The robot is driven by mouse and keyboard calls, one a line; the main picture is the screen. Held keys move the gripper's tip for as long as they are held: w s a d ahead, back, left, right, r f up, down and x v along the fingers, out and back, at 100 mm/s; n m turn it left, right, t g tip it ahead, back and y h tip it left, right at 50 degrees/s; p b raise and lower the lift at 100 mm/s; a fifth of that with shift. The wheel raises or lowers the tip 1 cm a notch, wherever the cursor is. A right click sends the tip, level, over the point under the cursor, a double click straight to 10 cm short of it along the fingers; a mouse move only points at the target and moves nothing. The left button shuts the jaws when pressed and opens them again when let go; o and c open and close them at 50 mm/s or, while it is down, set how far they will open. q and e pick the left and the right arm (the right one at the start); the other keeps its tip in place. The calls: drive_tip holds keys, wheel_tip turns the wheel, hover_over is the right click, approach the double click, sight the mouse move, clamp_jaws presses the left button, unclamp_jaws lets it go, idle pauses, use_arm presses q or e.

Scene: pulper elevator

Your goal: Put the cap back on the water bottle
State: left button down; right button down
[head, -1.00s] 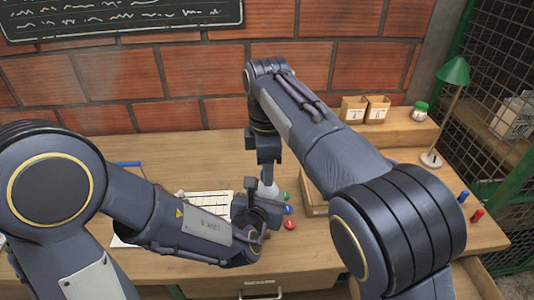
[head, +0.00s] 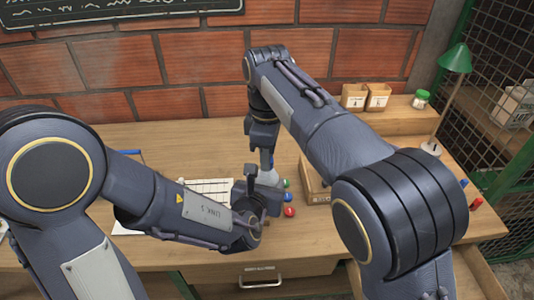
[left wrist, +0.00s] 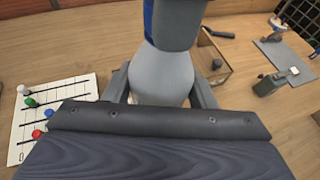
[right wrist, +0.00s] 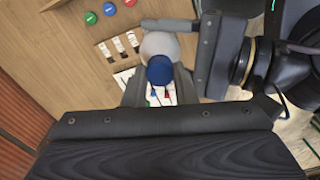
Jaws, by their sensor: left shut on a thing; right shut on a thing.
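The pale water bottle (left wrist: 160,72) stands between the fingers of my left gripper (left wrist: 160,90), which is shut on its body. In the head view its pale side (head: 268,177) shows only in part behind my left gripper (head: 258,190). My right gripper (head: 264,142) comes down from above and is shut on the blue cap (right wrist: 160,70). In the right wrist view the cap lies in line with the bottle (right wrist: 160,45), at its top. In the left wrist view a strip of blue (left wrist: 148,20) shows beside my dark right finger. Whether the cap touches the neck is hidden.
Green, blue and red discs (head: 289,211) lie on the desk close right of the grippers. An open wooden box (head: 313,190) stands right of them. A white sheet with lines (left wrist: 55,105) lies to the left. A green lamp (head: 454,58) stands at the back right.

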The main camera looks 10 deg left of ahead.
drive_tip(key=m, duration=0.9)
drive_tip(key=shift+m, duration=0.4)
drive_tip(key=m, duration=0.4)
drive_tip(key=shift+m, duration=0.4)
drive_tip(key=m, duration=0.3)
drive_tip(key=shift+m, duration=0.3)
drive_tip(key=c, duration=1.1)
unclamp_jaws()
drive_tip(key=shift+r, duration=3.7)
